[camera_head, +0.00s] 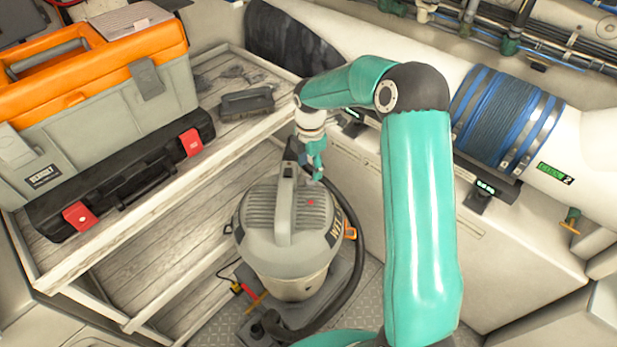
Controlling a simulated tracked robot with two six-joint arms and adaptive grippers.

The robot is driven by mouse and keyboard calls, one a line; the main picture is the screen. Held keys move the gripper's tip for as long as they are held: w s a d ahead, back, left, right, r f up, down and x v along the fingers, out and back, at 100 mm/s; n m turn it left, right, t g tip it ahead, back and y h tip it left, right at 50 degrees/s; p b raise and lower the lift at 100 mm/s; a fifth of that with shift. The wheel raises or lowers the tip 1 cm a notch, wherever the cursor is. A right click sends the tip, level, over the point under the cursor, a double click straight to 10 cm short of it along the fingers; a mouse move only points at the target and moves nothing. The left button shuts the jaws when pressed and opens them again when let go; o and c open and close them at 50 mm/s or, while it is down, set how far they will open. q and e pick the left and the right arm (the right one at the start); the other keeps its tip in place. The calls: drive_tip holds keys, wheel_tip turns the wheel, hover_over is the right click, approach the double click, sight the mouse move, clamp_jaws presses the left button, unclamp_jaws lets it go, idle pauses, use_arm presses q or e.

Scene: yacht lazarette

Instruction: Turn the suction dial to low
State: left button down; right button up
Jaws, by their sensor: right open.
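A grey wet vacuum (262,228) with an upright handle (285,205) stands on the floor in the middle. A small red mark (311,202) shows on the right part of its lid; I cannot tell whether it belongs to the suction dial, and the dial's setting is not readable. My right gripper (318,176) points down just above the lid's back right side, right of the handle and close to the red mark. Its fingers are small in view, open, with nothing seen between them. My left gripper is not in view.
A black hose (352,235) curves around the vacuum's right side. A wooden shelf (120,243) at left bears an orange and grey toolbox (118,88), a black case (120,185) and a dark brush-like object (246,102). A white cylinder with blue straps (505,118) lies at right.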

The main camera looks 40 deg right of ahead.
sight(310, 181)
wheel_tip(310, 181, down, 6)
drive_tip(key=shift+r+p, duration=0.1)
drive_tip(key=shift+p, duration=0.25)
drive_tip(key=shift+c, duration=0.3)
